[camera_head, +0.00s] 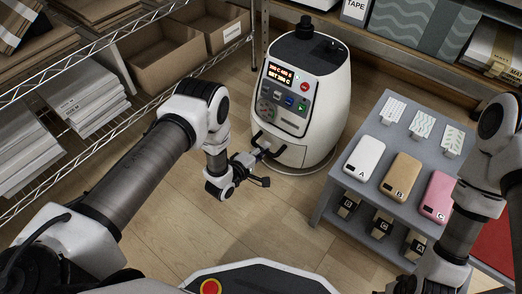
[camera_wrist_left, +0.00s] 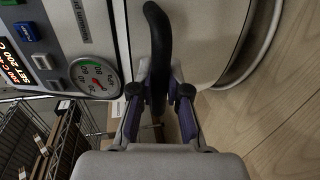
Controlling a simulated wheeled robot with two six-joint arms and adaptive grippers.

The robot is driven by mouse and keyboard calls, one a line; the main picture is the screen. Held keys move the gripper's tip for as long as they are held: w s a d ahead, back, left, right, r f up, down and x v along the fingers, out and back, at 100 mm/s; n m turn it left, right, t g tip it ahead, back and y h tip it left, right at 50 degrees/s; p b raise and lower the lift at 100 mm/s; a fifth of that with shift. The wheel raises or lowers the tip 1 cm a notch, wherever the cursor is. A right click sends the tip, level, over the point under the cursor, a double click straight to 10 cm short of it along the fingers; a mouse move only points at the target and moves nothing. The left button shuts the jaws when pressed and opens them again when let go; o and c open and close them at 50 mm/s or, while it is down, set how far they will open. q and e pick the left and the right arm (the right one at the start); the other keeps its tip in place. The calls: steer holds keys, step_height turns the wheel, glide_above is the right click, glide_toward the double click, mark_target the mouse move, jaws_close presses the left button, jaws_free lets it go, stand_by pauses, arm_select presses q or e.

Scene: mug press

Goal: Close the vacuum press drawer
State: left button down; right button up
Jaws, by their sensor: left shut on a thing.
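The vacuum press (camera_head: 322,108) is a white rounded machine on the floor, with a lit display and buttons on its front. Its black drawer handle (camera_head: 268,149) is low on the front; in the left wrist view the handle (camera_wrist_left: 158,40) runs down between the fingers. My left gripper (camera_head: 256,160) is at the press's lower front, shut on this handle; its fingers (camera_wrist_left: 160,105) also show in the wrist view. I cannot tell how far out the drawer is. My right arm (camera_head: 462,235) is at the right, its gripper partly cut off at the bottom edge.
A grey table (camera_head: 335,205) to the right of the press holds white, gold and pink phone-like items and patterned cards. Wire shelves (camera_head: 105,45) with boxes and paper stacks stand at the left. Wooden floor (camera_head: 270,215) is clear in front of the press.

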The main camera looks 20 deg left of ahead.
arm_select(q)
steer(key=c, duration=1.1)
jaws_free()
steer(key=shift+w+d, duration=0.1)
steer(key=shift+w, duration=0.1)
steer(key=shift+c, duration=0.2)
steer(key=v, duration=1.2)
